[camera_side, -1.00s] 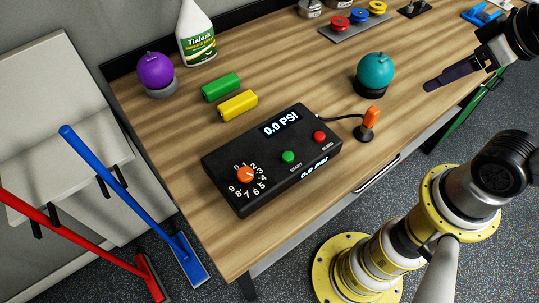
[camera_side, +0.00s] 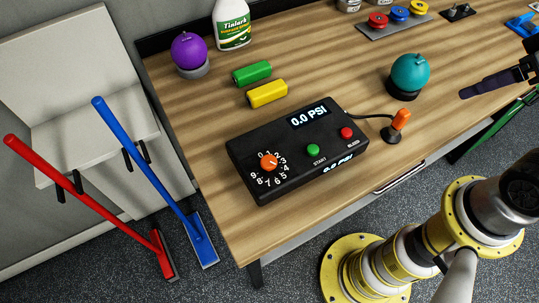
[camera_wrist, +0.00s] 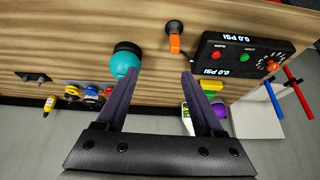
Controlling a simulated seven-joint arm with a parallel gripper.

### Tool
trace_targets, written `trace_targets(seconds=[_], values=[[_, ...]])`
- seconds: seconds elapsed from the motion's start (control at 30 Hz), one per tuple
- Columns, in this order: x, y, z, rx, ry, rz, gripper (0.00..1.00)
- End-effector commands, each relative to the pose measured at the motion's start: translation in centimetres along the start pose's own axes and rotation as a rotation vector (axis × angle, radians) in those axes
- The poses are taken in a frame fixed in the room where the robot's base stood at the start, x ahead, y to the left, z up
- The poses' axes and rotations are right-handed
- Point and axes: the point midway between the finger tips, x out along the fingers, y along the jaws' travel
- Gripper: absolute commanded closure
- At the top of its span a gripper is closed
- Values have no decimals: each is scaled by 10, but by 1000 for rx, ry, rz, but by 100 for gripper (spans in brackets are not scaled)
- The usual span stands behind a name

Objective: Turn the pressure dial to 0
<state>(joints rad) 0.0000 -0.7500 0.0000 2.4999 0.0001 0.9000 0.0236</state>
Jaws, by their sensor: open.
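The pressure dial is an orange knob (camera_side: 269,162) ringed by white digits on the left part of a black control box (camera_side: 240,150). I cannot tell for sure which digit it points at. The box's display (camera_side: 309,115) reads 0.0 PSI. A green START button (camera_side: 313,151) and a red BLEED button (camera_side: 346,133) sit to its right. My gripper (camera_wrist: 155,78) is open and empty above the table in the wrist view, with the box beyond its right finger. In the side view one purple-grey finger shows at the right edge, well away from the dial.
A teal ball (camera_side: 410,73) on a black base and an orange-handled lever (camera_side: 398,122) stand right of the box. Yellow (camera_side: 268,93) and green (camera_side: 252,73) blocks, a purple ball (camera_side: 188,51) and a spray bottle (camera_side: 232,27) are behind it. Bare wood (camera_side: 215,150) lies left of the box.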

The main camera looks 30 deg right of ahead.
Motion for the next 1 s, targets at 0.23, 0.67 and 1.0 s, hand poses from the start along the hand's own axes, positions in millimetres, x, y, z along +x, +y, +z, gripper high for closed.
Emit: trace_targets(seconds=[0.23, 0.67, 1.0], values=[[-5, -5, -10, 394, 26, -26, 31], [-9, -58, -82, 1366, -101, -172, 31], [25, -176, -128, 1968, -456, -87, 31]])
